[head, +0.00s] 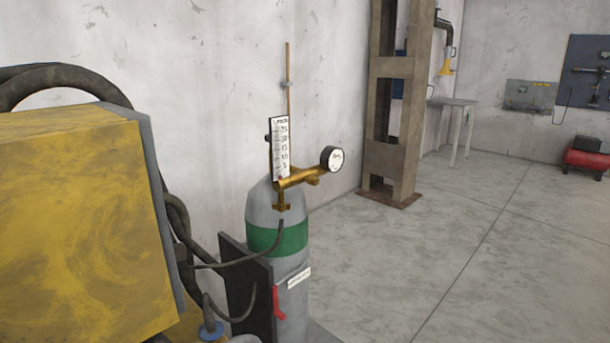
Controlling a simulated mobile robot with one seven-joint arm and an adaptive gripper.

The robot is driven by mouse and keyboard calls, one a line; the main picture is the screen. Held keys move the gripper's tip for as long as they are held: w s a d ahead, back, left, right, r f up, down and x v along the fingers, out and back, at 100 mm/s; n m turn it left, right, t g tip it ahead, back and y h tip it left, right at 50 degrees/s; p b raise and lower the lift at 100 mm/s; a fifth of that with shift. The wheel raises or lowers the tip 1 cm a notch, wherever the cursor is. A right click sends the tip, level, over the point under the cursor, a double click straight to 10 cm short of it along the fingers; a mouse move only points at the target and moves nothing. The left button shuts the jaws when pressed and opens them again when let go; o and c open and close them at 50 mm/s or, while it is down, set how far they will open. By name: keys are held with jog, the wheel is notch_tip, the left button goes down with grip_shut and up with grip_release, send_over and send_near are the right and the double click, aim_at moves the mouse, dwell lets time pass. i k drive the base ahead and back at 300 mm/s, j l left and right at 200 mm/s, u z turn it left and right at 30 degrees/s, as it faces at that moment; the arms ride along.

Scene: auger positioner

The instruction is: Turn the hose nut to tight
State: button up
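A grey gas cylinder (262,212) with a green band stands upright against the wall. A brass regulator (297,178) sits on top, with a round white gauge (332,158) at its right and an upright white scale (279,150). A small brass fitting (282,206) hangs below the regulator; it may be the hose nut, but I cannot tell how tight it is. A thin black hose (240,259) runs from just below this fitting to the left. I cannot tell whether the hose end is joined to the fitting. My gripper is not in view.
A large worn yellow box (75,220) with thick dark hoses (68,76) fills the left. A black plate (237,285) and a red part (278,302) are at the cylinder's lower front. A steel column (392,130) stands behind. The floor (400,265) at right is clear.

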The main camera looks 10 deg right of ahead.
aim_at(282, 208)
jog(key=i+l+z, duration=0.6)
jog(key=i+l, duration=0.2)
jog(key=j, duration=0.65)
jog(key=i, duration=0.05)
